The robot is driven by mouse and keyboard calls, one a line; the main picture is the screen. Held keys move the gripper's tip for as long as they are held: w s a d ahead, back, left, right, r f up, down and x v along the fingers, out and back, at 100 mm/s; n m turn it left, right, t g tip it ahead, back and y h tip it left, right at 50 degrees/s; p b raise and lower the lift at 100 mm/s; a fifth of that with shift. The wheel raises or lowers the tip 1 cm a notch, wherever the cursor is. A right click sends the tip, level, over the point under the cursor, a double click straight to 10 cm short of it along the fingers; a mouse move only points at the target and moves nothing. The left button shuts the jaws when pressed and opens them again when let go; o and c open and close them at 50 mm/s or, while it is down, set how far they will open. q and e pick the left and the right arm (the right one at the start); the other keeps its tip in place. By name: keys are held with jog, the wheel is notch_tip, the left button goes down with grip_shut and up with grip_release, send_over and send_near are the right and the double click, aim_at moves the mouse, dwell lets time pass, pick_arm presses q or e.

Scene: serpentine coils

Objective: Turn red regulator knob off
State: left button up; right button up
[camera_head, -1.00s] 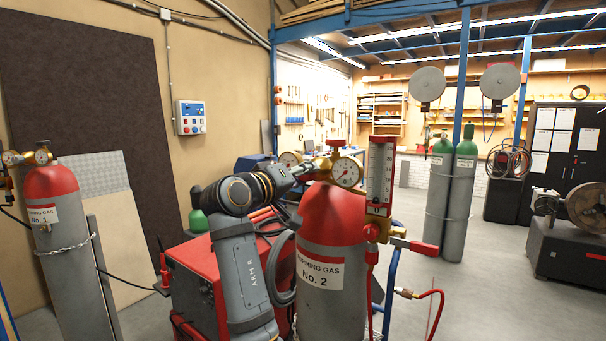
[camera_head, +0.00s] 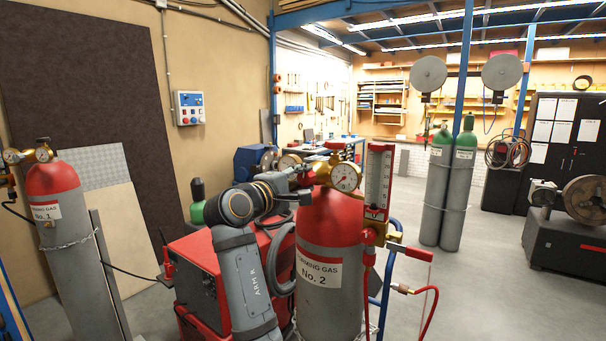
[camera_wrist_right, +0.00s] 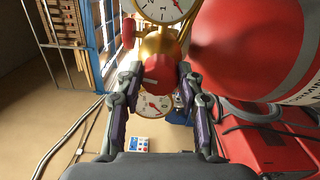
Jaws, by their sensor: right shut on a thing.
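The red regulator knob (camera_wrist_right: 157,77) sits on the brass regulator (camera_wrist_right: 157,45) in the right wrist view, with a light mark on its face. My right gripper (camera_wrist_right: 158,80) has one finger on each side of it and is shut on it. In the head view the brass regulator (camera_head: 322,172) with its round gauge (camera_head: 345,177) sits on top of the red-topped cylinder No. 2 (camera_head: 331,218). My right gripper (camera_head: 300,172) reaches its left side there, and the gripped knob is hard to make out. My left gripper is out of view.
A flowmeter tube (camera_head: 379,180) and red hose (camera_head: 428,315) are right of the cylinder. A red machine (camera_head: 205,280) stands behind my right arm. Cylinder No. 1 (camera_head: 70,250) is at the left.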

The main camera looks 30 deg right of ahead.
jog(key=shift+r+n+p, duration=0.1)
jog(key=shift+n+p, duration=0.4)
jog(key=shift+n, duration=0.6)
jog(key=o, duration=1.2)
jog(key=shift+c, duration=0.2)
